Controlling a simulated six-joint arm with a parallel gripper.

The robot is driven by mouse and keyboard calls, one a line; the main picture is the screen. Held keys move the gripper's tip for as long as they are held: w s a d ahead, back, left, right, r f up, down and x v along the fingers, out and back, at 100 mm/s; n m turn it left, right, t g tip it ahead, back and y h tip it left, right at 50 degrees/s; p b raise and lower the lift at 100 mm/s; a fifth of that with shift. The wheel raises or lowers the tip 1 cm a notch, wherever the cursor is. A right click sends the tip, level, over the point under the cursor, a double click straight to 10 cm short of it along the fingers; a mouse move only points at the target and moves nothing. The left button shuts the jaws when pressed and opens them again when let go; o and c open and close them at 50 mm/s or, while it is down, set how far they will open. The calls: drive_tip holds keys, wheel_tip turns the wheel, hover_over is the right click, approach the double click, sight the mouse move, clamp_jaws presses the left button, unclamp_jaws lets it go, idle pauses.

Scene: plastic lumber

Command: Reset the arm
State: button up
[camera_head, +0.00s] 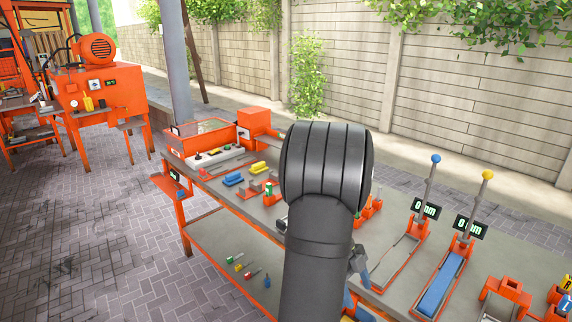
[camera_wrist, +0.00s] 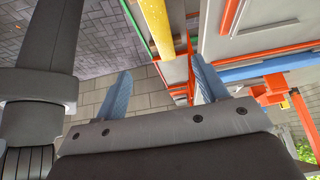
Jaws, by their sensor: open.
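My gripper (camera_wrist: 162,84) is open in the wrist view, with its two blue fingers spread apart and nothing between them. In the head view, my dark arm rises in front of the workbench (camera_head: 455,307) and hides most of the gripper; a small grey and blue part of it shows just right of the arm, above the bench. In the wrist view, a yellow bar (camera_wrist: 158,27) lies beyond the fingers at the top, and a blue bar (camera_wrist: 268,67) lies to the right. I cannot tell whether either touches a finger.
Two orange-framed trays with upright levers, blue-knobbed (camera_head: 435,158) and yellow-knobbed (camera_head: 487,174), stand right of my arm; the nearer holds a blue plank (camera_head: 440,285). An orange bin (camera_head: 200,137) and small blocks are at left. A machine (camera_head: 98,88) stands further back. Paving is open at left.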

drive_tip(key=x, duration=1.6)
drive_tip(key=shift+s+d+f, duration=0.2)
drive_tip(key=shift+f, duration=0.1)
drive_tip(key=shift+d+r, duration=0.1)
drive_tip(key=shift+d, duration=0.05)
drive_tip(key=w+d+r+n, duration=0.1)
drive_tip(key=w+d+r, duration=0.1)
drive_tip(key=r, duration=0.5)
drive_tip(key=w+d+r+n+t+h, duration=0.1)
drive_tip(key=d+r+n, duration=0.1)
drive_tip(key=r, duration=0.6)
drive_tip(key=shift+w+d+r+n, duration=0.2)
drive_tip(key=shift+w+n, duration=0.1)
drive_tip(key=shift+w, duration=0.05)
drive_tip(key=o, duration=0.7)
drive_tip(key=shift+o, duration=0.2)
drive_tip(key=w+d+r+m+t+y, duration=0.2)
drive_tip(key=w+d+r+y, duration=0.15)
drive_tip(key=d+r, duration=0.45)
drive_tip(key=w+d+r+m+t+y, duration=0.15)
drive_tip(key=w+d+r, duration=0.35)
drive_tip(key=d, duration=0.5)
wheel_tip(320, 180, down, 9)
drive_tip(key=shift+w+d+f, duration=0.15)
drive_tip(key=shift+d+f, duration=0.05)
